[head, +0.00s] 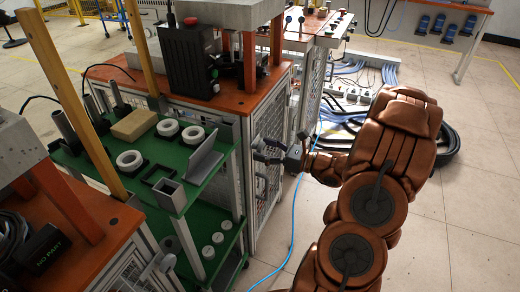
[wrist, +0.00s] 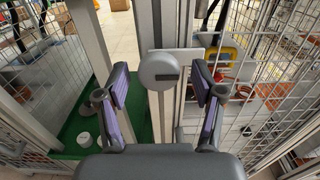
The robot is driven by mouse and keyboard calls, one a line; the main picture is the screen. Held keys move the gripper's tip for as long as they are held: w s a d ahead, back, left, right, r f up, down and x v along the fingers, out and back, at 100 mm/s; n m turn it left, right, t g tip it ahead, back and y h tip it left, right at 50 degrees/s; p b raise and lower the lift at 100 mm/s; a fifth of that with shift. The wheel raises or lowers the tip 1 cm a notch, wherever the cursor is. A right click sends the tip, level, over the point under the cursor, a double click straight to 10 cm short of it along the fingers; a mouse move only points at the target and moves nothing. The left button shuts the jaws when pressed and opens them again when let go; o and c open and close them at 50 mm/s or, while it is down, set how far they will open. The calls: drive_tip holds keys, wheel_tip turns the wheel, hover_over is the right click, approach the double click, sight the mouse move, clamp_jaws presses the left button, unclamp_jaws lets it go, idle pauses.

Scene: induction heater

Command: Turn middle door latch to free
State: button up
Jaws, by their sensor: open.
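The door latch (wrist: 160,70) is a round grey knob with a dark slot. It sits on a light metal plate on an upright aluminium frame post, in the upper middle of the wrist view. My gripper (wrist: 160,84) is open, with one purple-padded finger on each side of the knob and gaps between. In the head view my gripper (head: 276,152) is at the side of the middle cabinet, beside its wire-mesh door (head: 269,196). I cannot make out the latch there.
A green shelf cart (head: 200,192) with metal parts stands left of the door. An orange-topped bench (head: 237,99) carries a black unit (head: 190,62). A blue cable (head: 297,190) runs along the floor below my gripper. Floor to the right is mostly clear.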

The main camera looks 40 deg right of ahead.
drive_tip(key=shift+x, duration=0.8)
drive_tip(key=shift+s, duration=0.1)
drive_tip(key=c, duration=1.2)
